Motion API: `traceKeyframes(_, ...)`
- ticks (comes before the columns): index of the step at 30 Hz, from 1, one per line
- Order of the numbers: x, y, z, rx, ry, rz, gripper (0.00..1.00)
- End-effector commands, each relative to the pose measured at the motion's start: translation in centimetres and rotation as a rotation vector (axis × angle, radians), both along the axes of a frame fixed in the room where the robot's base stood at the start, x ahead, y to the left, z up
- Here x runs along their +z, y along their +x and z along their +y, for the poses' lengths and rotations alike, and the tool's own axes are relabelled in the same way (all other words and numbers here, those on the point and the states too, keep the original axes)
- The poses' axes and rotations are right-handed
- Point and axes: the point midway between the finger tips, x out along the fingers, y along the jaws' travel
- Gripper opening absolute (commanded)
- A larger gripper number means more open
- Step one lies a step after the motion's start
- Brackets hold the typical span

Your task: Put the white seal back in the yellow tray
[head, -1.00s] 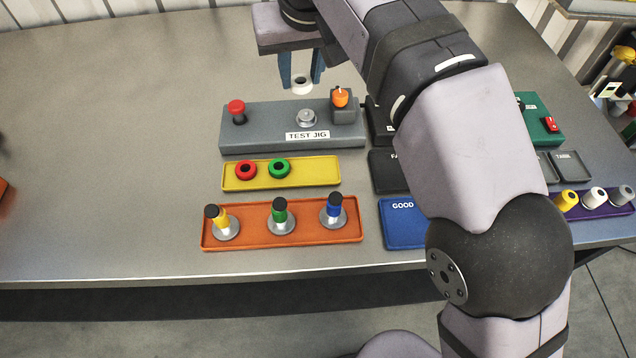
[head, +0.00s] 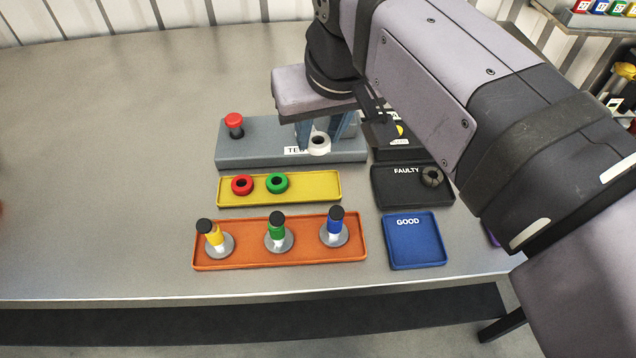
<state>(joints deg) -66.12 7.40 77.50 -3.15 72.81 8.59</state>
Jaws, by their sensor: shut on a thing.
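The white seal (head: 319,145) is a short ring with a dark hole. My gripper (head: 321,136) is shut on it and holds it up in front of the test jig, hiding part of the jig's label. The yellow tray (head: 316,187) lies nearer the camera than the jig, a little below the seal in the picture. A red seal (head: 242,184) and a green seal (head: 277,183) sit in the tray's left and middle parts. Its right part is bare.
The grey test jig (head: 262,150) with a red button (head: 234,120) stands behind the yellow tray. An orange tray (head: 308,257) with several upright coloured parts lies in front. The black FAULTY tray (head: 400,195) holds a dark ring; the blue GOOD tray (head: 412,245) is empty.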

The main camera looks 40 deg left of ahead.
Motion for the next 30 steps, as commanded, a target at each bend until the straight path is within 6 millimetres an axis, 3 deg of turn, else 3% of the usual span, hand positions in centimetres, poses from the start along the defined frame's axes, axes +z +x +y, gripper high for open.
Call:
traceKeyframes(5, -1.5, 0.0, 0.0, 0.001, -0.002, 0.001, 0.05)
traceKeyframes(13, -5.4, 0.0, -0.1, 0.0, -0.001, 0.001, 0.05)
traceKeyframes(23, -6.6, 0.0, 0.0, 0.0, 0.0, 0.0, 0.05)
traceKeyframes(30, -9.3, 0.0, 0.0, 0.0, -0.001, 0.001, 0.05)
